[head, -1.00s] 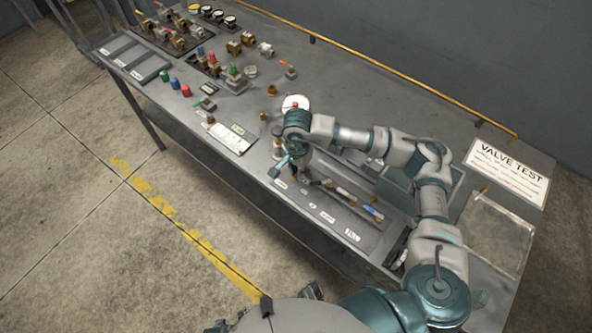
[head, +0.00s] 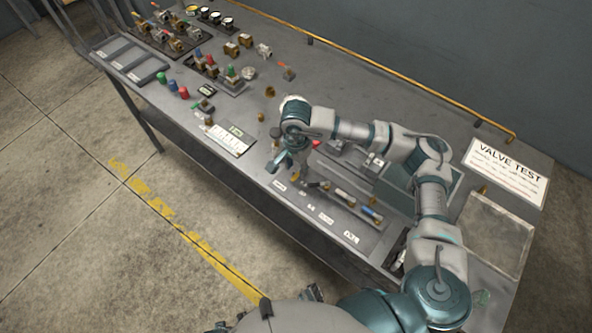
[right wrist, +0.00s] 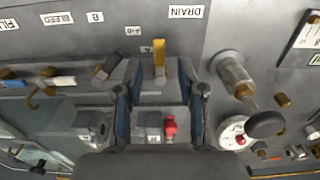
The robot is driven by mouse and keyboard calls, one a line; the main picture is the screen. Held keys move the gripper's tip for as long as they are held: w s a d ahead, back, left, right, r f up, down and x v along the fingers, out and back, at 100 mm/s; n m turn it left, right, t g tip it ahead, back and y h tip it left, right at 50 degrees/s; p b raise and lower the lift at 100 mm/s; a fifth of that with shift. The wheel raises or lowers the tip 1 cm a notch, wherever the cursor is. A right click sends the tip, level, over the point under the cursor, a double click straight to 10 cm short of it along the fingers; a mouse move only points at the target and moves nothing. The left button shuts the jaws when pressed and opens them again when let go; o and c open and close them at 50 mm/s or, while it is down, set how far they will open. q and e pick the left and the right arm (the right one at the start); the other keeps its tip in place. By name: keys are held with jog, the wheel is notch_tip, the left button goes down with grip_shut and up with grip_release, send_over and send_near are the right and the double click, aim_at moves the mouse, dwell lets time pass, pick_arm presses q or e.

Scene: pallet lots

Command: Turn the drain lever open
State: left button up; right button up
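A yellow lever (right wrist: 160,62) stands on the bench panel in the right wrist view, with the white DRAIN label (right wrist: 186,12) above it and to its right. My right gripper (right wrist: 158,72) is open, with one finger on each side of the yellow lever. Clear gaps show between the lever and both fingers. In the head view my right gripper (head: 278,162) hangs over the front part of the bench, near the row of small white labels. The lever's contact with the gripper cannot be judged there.
A round metal post with a black knob (right wrist: 266,124) stands right of the gripper in the wrist view. A small red-topped fitting (right wrist: 170,127) lies beyond the lever. Several valves crowd the bench's far left. The VALVE TEST sign (head: 508,172) lies at the right.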

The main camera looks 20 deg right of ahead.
aim_at(296, 175)
notch_tip(296, 175, up, 9)
dwell(0.5)
